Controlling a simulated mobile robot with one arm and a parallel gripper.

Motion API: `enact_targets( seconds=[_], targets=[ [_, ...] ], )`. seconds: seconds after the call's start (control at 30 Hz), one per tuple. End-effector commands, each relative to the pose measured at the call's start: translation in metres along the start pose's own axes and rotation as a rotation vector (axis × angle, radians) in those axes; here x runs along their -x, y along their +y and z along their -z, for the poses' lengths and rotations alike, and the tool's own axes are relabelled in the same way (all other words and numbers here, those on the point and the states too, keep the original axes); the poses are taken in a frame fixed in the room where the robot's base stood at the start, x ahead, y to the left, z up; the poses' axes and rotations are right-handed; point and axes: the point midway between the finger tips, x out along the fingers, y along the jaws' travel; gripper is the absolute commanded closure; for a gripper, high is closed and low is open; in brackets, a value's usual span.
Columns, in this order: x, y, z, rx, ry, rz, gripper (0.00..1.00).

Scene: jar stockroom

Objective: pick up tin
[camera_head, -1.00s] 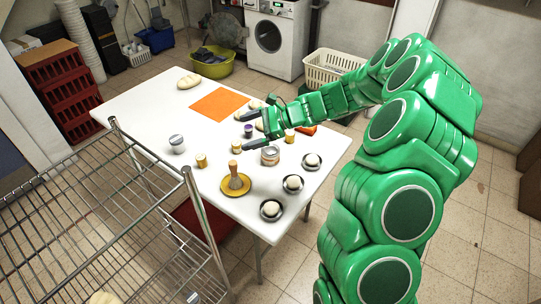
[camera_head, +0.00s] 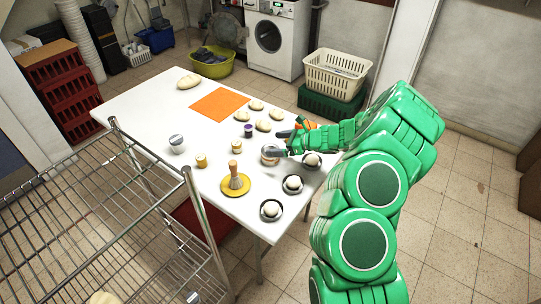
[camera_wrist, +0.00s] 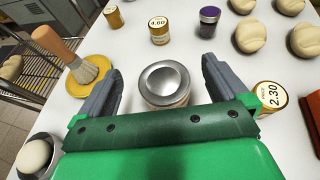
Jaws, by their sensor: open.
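A round tin (camera_wrist: 164,84) with a shiny silver lid stands upright on the white table, and in the wrist view it lies between my fingers. My gripper (camera_wrist: 160,72) is open, with one dark finger on each side of the tin and a gap visible at both sides. In the head view my gripper (camera_head: 278,143) is at the tin (camera_head: 268,159), and one finger partly covers its top.
A yellow-lidded jar marked 2.30 (camera_wrist: 268,97) stands close right of my gripper. A jar marked 4.60 (camera_wrist: 159,30) and a purple-lidded jar (camera_wrist: 208,20) stand beyond. A brush (camera_head: 235,178) on a yellow plate and several bowls of dough are near.

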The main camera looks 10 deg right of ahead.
Motion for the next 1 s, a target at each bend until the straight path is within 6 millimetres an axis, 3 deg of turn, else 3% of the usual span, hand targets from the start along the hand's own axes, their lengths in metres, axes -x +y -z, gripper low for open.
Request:
enact_targets(
  seconds=[0.73,1.0],
  targets=[
    [-0.021,0.0,0.052,-0.001,0.002,0.0,0.0],
    [-0.051,0.001,0.051,0.0,0.001,-0.002,0.0]
  ],
)
